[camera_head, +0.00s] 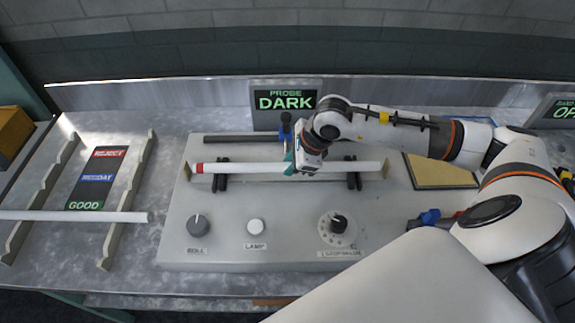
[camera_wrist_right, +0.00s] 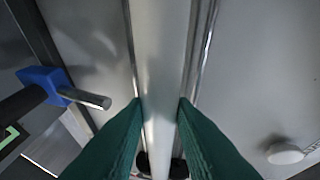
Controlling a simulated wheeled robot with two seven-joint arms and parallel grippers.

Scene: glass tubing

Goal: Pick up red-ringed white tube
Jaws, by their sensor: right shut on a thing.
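The white tube (camera_head: 245,168) has a red ring (camera_head: 199,168) at its left end. It lies level across the black supports of the grey test box (camera_head: 286,198). In the head view my right gripper (camera_head: 290,168) is at the tube's middle, pointing down. In the right wrist view the tube (camera_wrist_right: 162,70) runs between the two green fingers of my right gripper (camera_wrist_right: 160,108), which are shut on it. Its red ring is out of that view. I do not see my left gripper.
The display (camera_head: 285,103) behind the box reads DARK. A blue clamp piece (camera_head: 286,130) stands close behind my gripper. Another white tube (camera_head: 75,216) lies across the rack at the left, beside the REJECT, REEDAY and GOOD labels (camera_head: 95,178). Knobs (camera_head: 197,224) line the box's front.

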